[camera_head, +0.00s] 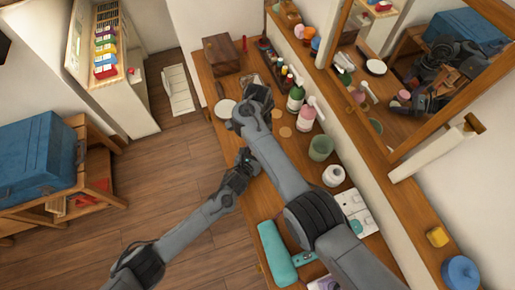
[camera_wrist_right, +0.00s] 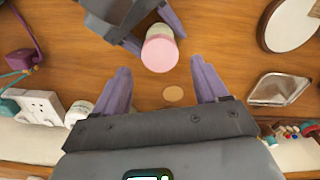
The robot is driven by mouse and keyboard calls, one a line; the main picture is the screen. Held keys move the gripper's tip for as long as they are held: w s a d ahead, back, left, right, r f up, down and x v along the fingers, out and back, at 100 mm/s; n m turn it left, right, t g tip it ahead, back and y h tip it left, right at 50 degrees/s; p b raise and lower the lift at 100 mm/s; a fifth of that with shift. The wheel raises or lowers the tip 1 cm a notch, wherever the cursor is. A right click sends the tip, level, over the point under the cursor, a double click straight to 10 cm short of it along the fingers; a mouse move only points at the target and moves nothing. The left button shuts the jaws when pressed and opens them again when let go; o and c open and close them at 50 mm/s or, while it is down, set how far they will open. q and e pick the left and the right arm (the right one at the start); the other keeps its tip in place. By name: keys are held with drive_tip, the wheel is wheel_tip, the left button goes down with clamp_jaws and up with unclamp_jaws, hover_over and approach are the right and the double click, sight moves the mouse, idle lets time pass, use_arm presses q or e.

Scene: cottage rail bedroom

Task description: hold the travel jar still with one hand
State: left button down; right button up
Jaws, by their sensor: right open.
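The travel jar, with a round pink lid (camera_wrist_right: 160,54) and a pale body, shows in the right wrist view over the wooden tabletop. My left gripper (camera_wrist_right: 150,34) comes in from the top there, one purple finger on each side of the jar's body, seemingly closed on it. In the head view my left gripper (camera_head: 246,158) is at the table's front edge; the jar is hidden there. My right gripper (camera_wrist_right: 160,68) is open and empty, its fingertips spread either side of the lid in the picture, apart from it. In the head view it is above the tabletop (camera_head: 250,108).
Pump bottles (camera_head: 296,97), a green cup (camera_head: 321,148) and a white jar (camera_head: 333,175) line the table's back. A wooden box (camera_head: 222,54) stands at the far end, a teal case (camera_head: 276,252) at the near end. A power strip (camera_wrist_right: 38,107) lies left in the wrist view.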

drive_tip(key=shift+s+a+n, duration=0.1)
drive_tip(key=shift+a+n, duration=0.2)
drive_tip(key=shift+n, duration=0.4)
drive_tip(key=r+n, duration=0.1)
drive_tip(key=n, duration=0.3)
drive_tip(key=r+n, duration=0.1)
drive_tip(key=n, duration=0.4)
drive_tip(key=r+n, duration=0.1)
drive_tip(key=n, duration=0.3)
drive_tip(key=shift+d+r+n, duration=0.3)
drive_tip(key=shift+f, duration=0.1)
